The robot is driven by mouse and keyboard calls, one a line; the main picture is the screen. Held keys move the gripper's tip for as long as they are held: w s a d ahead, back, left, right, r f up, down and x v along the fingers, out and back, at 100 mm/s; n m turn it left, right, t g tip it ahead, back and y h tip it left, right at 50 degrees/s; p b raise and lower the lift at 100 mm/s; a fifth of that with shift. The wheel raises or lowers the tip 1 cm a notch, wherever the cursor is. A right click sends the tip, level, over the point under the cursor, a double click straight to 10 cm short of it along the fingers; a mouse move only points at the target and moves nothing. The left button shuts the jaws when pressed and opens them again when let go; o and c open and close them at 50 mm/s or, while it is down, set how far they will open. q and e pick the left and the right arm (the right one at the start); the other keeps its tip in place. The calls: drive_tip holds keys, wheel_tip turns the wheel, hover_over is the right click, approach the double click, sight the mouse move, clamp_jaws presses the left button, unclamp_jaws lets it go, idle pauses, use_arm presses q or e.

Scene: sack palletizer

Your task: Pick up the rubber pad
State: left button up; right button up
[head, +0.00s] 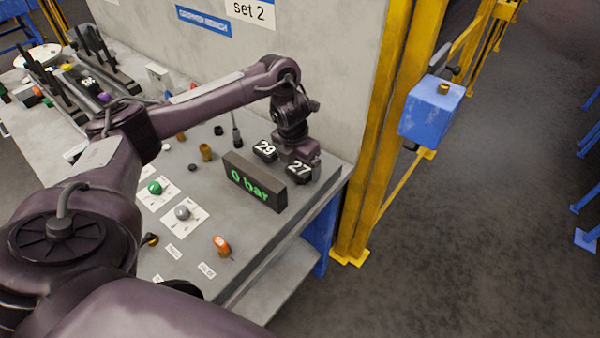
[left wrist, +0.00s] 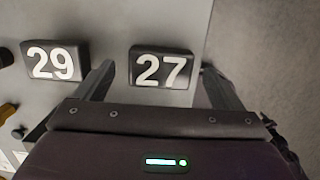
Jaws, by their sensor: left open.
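Two black pads with white numbers lie on the grey bench top, and I cannot tell from the task line which one is meant. The pad marked 27 (head: 299,172) is near the bench's right edge; it also shows in the left wrist view (left wrist: 161,68). The pad marked 29 (head: 265,150) lies to its left, also in the left wrist view (left wrist: 54,63). My left gripper (left wrist: 158,72) is open, pointing down, its fingers on either side of the 27 pad. I cannot tell whether they touch it. My right gripper is out of view.
Green (head: 154,188), grey (head: 182,212) and orange (head: 221,245) controls sit nearer. A grey panel (head: 300,60) rises behind; a yellow post (head: 385,130) stands right.

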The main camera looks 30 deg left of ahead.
sight(300, 168)
use_arm(q)
drive_tip(key=shift+w+f+p, duration=0.1)
drive_tip(key=shift+f+p, duration=0.25)
drive_tip(key=shift+f, duration=0.3)
drive_tip(key=shift+w+f, duration=0.1)
drive_tip(key=shift+f, duration=0.55)
drive_tip(key=c, duration=1.1)
drive_tip(key=shift+c, duration=0.2)
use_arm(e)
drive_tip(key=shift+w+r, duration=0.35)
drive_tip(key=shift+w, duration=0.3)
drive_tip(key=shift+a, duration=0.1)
use_arm(q)
drive_tip(key=shift+w+r, duration=0.1)
drive_tip(key=shift+r, duration=0.45)
wheel_tip(300, 168, up, 19)
drive_tip(key=p, duration=0.6)
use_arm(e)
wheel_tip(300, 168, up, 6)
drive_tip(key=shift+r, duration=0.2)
